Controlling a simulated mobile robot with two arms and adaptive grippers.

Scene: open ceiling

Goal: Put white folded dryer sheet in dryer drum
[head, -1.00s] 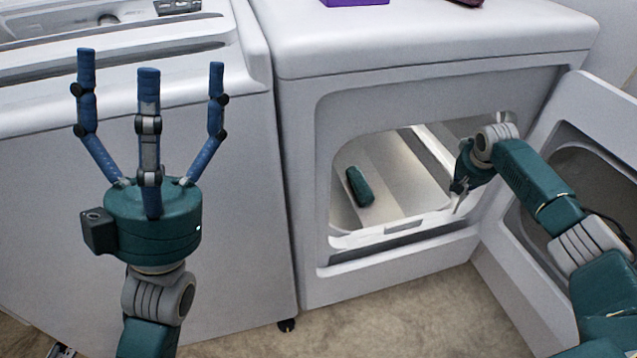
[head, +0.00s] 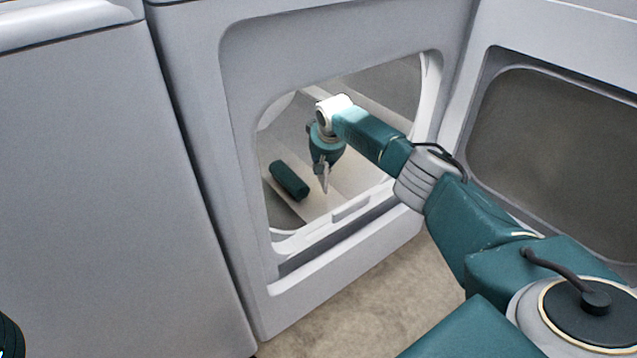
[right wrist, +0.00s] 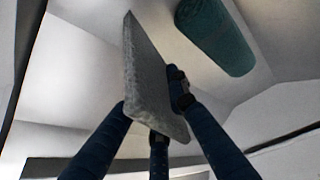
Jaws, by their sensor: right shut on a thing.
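The white folded dryer sheet (right wrist: 152,85) looks like a grey-white flat slab in the right wrist view. My right gripper (right wrist: 155,112) is shut on it, with fingers on both sides. In the head view the right gripper (head: 323,168) points down inside the opening of the dryer drum (head: 346,182), and the sheet shows only as a small pale piece at its fingertips. The sheet seems to be above the drum floor; the exact gap cannot be told. My left gripper's fingers are out of view.
A dark green rolled cloth (head: 289,180) lies on the drum floor, left of my right gripper, apart from the sheet. The dryer door (head: 478,100) stands open at right. The drum's lower rim (head: 350,208) lies below my arm. A white washer (head: 95,190) stands at left.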

